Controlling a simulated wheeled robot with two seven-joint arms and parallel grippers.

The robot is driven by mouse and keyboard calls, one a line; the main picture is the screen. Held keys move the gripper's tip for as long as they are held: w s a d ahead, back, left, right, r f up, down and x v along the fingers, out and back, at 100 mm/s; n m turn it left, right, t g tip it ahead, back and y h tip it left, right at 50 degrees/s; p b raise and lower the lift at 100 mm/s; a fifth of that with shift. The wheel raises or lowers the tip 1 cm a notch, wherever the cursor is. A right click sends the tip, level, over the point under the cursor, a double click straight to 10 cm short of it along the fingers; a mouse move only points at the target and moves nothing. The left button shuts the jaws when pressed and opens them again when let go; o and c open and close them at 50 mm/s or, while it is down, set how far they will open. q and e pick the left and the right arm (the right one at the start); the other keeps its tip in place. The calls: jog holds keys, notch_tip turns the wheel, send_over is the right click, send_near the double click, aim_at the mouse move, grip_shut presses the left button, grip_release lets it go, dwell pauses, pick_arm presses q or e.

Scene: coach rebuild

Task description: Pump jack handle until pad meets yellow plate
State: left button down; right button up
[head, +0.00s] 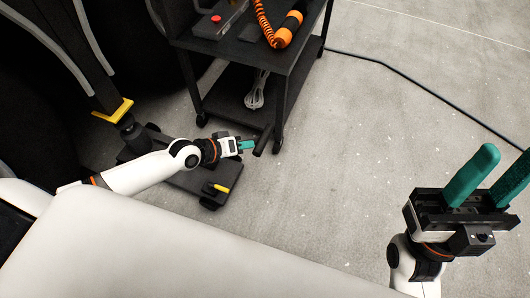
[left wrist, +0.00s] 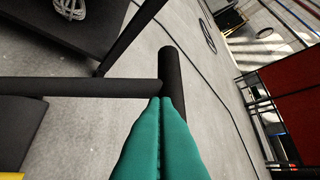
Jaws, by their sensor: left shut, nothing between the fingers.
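The black floor jack (head: 190,180) stands on the concrete at the left, partly hidden by my left arm. Its dark pad (head: 128,122) is just under the yellow plate (head: 114,109); I cannot tell whether they touch. The black jack handle ends in a crosswise grip (head: 264,140), also in the left wrist view (left wrist: 172,70) with its bar (left wrist: 80,87). My left gripper (head: 250,145) has its green fingers shut and empty, with the tips at the grip; contact is unclear. My right gripper (head: 508,160) is open and empty at the right, far from the jack.
A black cart (head: 235,48) stands just behind the handle, carrying an orange coiled tool (head: 287,28) and, below, a pale cable bundle (head: 255,92). A yellow lever (head: 220,188) sits on the jack. A black cable (head: 400,72) crosses the floor; the middle floor is clear.

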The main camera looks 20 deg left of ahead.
aim_at(262, 149)
pick_arm(q)
jog(key=w+d+f+b, duration=0.1)
jog(key=d+f, duration=0.1)
jog(key=w+d+f+b, duration=0.1)
jog(key=w+d+f, duration=0.1)
jog(key=shift+f, duration=0.15)
jog(key=shift+d+f+b, duration=0.35)
jog(key=shift+d+f, duration=0.1)
jog(key=shift+d, duration=0.1)
